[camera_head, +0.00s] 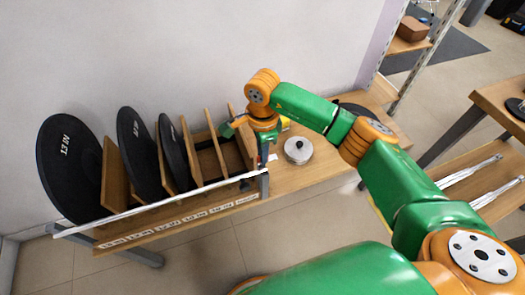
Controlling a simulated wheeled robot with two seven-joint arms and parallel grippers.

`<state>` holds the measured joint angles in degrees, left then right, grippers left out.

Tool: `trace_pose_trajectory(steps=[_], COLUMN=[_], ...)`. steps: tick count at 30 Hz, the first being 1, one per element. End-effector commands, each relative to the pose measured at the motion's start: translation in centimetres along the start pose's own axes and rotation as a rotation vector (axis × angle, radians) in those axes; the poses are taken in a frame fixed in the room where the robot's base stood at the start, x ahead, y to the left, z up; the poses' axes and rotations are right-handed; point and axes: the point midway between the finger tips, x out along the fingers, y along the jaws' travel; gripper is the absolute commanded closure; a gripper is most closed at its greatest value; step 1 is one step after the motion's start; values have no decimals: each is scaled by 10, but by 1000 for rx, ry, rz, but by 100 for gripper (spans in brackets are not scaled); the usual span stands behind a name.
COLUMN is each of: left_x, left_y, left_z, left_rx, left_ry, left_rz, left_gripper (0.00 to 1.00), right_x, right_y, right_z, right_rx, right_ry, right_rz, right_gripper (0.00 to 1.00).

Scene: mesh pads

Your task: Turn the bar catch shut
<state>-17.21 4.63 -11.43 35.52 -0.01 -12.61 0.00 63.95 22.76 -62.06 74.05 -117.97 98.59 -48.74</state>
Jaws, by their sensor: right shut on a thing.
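A wooden rack (193,210) holds several round black mesh pads (70,165) upright between wooden dividers (216,143). A long pale bar (160,203) runs across the front of the pads, from the left end to a grey post (264,184) at the right end. My right gripper (264,160) points down at the top of this post. It is shut on the bar catch there, which is mostly hidden by the fingers, so its angle cannot be told. My left gripper is not in view.
A round metal pot-like object with a black knob (298,150) stands on the bench just right of the post. Another dark round thing (355,112) lies behind my right arm. A wooden table (500,105) with a lower shelf stands at the right. Floor in front is clear.

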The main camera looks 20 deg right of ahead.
Motion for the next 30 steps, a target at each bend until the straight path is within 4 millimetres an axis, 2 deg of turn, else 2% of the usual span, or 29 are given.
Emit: trace_pose_trajectory(steps=[8,30], left_x=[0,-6], left_y=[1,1], left_z=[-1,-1], left_rx=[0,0], left_ry=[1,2], left_rz=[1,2], left_gripper=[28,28], right_x=[0,-1], right_y=[0,3], right_z=[-1,1], right_rx=[149,845], right_ry=[2,1], right_rz=[0,0], right_gripper=[100,100])
